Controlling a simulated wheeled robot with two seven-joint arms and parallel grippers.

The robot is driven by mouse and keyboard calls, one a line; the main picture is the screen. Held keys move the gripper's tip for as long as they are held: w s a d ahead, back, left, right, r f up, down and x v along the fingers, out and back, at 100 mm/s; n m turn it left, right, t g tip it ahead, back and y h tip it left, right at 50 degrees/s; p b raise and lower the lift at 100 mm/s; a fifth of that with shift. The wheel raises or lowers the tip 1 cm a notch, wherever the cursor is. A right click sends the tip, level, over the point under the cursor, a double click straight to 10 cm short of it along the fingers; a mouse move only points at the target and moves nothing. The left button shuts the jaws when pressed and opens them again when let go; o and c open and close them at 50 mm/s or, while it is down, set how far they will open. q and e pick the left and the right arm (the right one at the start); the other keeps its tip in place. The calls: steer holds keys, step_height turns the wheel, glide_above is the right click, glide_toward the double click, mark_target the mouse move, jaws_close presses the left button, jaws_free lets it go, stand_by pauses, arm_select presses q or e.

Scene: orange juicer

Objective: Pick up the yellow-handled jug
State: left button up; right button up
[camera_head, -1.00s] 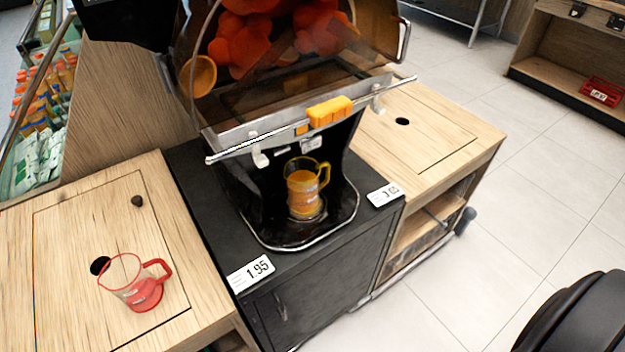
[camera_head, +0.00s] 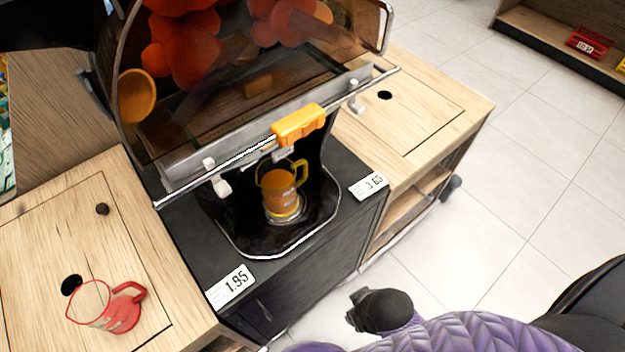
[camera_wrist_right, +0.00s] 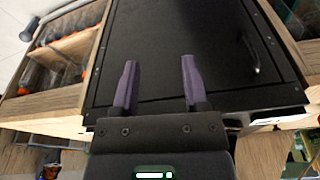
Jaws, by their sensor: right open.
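The yellow-handled jug (camera_head: 280,192) stands upright under the juicer's spout, on the round stand of the black drip tray (camera_head: 290,239). It is clear with orange contents, and its yellow handle (camera_head: 301,172) is on the right side. My right gripper (camera_wrist_right: 159,78) shows in the right wrist view with its two purple fingers apart and nothing between them. It faces the black cabinet door below the juicer. In the head view my purple and black right arm (camera_head: 450,335) is at the bottom, lower than the jug and apart from it. My left gripper is not in view.
The juicer's clear hood and metal bar with an orange latch (camera_head: 299,124) overhang the jug. Price cards (camera_head: 231,286) lie along the black counter's front edge. The floor to the right is clear.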

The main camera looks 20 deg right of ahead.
step_height(320, 180, up, 7)
steer(key=w+a+t+y, duration=0.1)
steer(key=w, duration=0.2)
steer(key=m+t+y, duration=0.2)
steer(key=m+t, duration=1)
steer(key=m, duration=0.6)
glide_toward(299, 165)
steer(key=b+x, duration=0.1)
steer(key=x, duration=0.7)
steer(key=shift+w+a+f+b, duration=0.1)
steer(key=shift+w+b, duration=0.2)
steer(key=shift+b, duration=0.05)
jaws_close()
